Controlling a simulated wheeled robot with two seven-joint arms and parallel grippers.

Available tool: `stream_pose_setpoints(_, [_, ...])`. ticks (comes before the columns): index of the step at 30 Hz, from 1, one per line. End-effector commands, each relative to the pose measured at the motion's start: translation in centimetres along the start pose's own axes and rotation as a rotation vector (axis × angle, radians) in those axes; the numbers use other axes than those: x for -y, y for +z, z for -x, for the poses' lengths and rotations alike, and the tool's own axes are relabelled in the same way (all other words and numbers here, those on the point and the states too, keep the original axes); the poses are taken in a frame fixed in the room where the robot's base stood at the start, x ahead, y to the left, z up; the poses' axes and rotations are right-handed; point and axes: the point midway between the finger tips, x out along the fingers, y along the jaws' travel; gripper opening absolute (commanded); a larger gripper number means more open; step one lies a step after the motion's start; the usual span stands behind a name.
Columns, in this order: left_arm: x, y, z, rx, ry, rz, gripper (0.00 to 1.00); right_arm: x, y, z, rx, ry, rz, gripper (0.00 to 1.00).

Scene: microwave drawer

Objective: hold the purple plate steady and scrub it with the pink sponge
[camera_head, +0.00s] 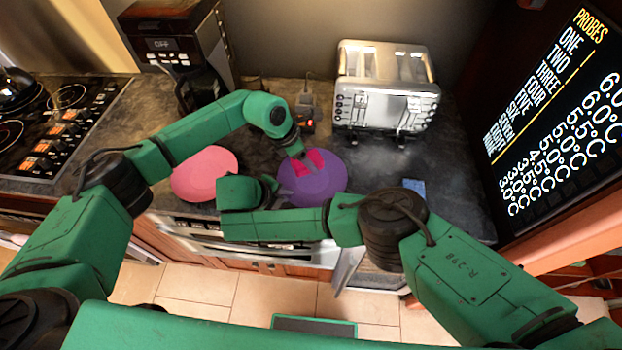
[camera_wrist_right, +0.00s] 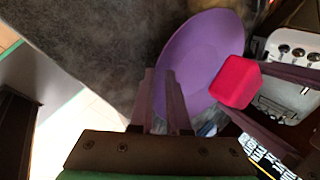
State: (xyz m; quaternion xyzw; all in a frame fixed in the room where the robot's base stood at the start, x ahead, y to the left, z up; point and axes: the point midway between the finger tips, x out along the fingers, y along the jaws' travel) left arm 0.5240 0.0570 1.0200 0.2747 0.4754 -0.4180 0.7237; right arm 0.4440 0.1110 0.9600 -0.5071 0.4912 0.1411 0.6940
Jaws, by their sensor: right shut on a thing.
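The purple plate (camera_head: 325,188) is at the counter's front edge in the head view; I cannot tell whether it rests on the counter. It fills the middle of the right wrist view (camera_wrist_right: 190,60). My right gripper (camera_head: 282,190) is shut on the plate's left rim, its fingers close together in the wrist view (camera_wrist_right: 167,98). My left gripper (camera_head: 302,162) reaches in from above, shut on the pink sponge (camera_head: 316,158). The sponge is over the plate's face and shows as a block in the wrist view (camera_wrist_right: 234,82). Contact between sponge and plate is unclear.
A pink plate (camera_head: 204,172) lies to the left on the counter. A toaster (camera_head: 388,88), a coffee maker (camera_head: 180,45) and a stovetop (camera_head: 50,125) stand behind and left. A small blue item (camera_head: 414,187) lies right. The dark counter (camera_head: 375,165) is clear between toaster and plate.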

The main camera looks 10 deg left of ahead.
Motion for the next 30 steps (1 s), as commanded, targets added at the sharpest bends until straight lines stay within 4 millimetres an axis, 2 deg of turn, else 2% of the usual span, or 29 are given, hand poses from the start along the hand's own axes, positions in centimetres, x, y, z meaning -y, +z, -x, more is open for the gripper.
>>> stream_pose_setpoints(13, [-3.3, -5.3, 2.2, 0.0, 0.0, 0.002, 0.23, 0.1, -0.1, -0.2, -0.004, -0.001, -0.002, 0.0])
stream_pose_setpoints(27, [-3.5, -5.7, 2.4, 0.0, 0.0, 0.0, 0.23, 0.1, -0.1, -0.2, -0.004, 0.0, -0.002, 0.0])
stream_pose_setpoints(28, [-3.5, -5.7, 2.4, 0.001, 0.0, 0.0, 0.23, 0.1, -0.1, -0.2, -0.004, 0.0, -0.002, 0.18])
stream_pose_setpoints(30, [-3.5, -5.7, 2.4, 0.001, 0.0, 0.0, 0.23, 0.1, -0.1, -0.2, -0.004, -0.001, -0.002, 0.45])
